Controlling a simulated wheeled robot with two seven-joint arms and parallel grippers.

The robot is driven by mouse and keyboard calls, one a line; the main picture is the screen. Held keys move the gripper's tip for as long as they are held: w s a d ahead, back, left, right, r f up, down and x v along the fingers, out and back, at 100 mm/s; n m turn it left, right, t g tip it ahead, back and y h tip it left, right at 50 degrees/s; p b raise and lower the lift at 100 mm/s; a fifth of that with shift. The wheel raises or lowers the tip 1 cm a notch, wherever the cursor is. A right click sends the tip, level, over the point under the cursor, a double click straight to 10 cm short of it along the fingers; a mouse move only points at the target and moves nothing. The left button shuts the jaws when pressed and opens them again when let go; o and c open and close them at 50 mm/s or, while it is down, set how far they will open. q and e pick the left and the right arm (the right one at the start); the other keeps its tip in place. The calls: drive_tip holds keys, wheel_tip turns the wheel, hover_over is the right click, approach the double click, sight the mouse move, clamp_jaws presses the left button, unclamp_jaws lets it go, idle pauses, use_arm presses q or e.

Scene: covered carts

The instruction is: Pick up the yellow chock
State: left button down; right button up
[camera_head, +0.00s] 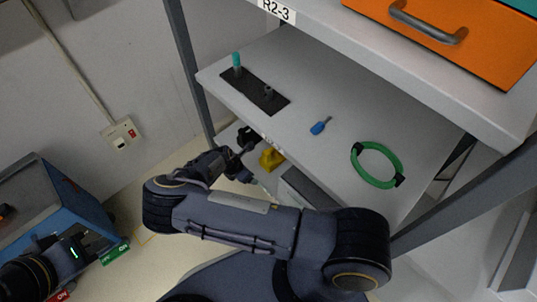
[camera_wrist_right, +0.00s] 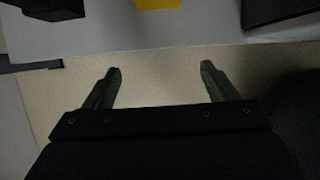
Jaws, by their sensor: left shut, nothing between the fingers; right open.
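The yellow chock (camera_head: 271,158) sits on the lower shelf (camera_head: 232,135), close to its front edge and partly under the upper shelf. In the right wrist view only the lower part of the yellow chock (camera_wrist_right: 158,3) shows, at the top edge. My right gripper (camera_wrist_right: 162,70) is open and empty, with its two fingers apart below the shelf edge, short of the chock. In the head view my right arm reaches across to the left, and its wrist is beside the chock. My left gripper (camera_head: 88,262) is shut and empty at the lower left, far from the chock.
The shelf above (camera_head: 330,90) holds a green ring (camera_head: 378,165), a blue-handled tool (camera_head: 320,127) and a dark plate (camera_head: 254,90) with a teal-topped peg. An orange drawer (camera_head: 450,35) is at top right. A blue box (camera_head: 70,215) stands at left. Dark posts flank the shelves.

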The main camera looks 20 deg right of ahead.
sight(268, 155)
drive_tip(key=d, duration=0.2)
drive_tip(key=w+d+b, duration=0.1)
drive_tip(key=d, duration=0.1)
drive_tip(key=w+d+b, duration=0.1)
drive_tip(key=d, duration=0.1)
drive_tip(key=shift+d, duration=0.25)
drive_tip(key=d, duration=0.1)
drive_tip(key=w+d+b, duration=0.1)
drive_tip(key=d, duration=0.1)
drive_tip(key=d+b, duration=0.1)
drive_tip(key=shift+w+d+f, duration=0.2)
drive_tip(key=shift+w+f, duration=0.05)
drive_tip(key=shift+f, duration=0.15)
drive_tip(key=shift+f+b, duration=0.2)
drive_tip(key=shift+b, duration=0.25)
drive_tip(key=shift+r, duration=0.1)
drive_tip(key=c, duration=1.3)
drive_tip(key=shift+r, duration=0.1)
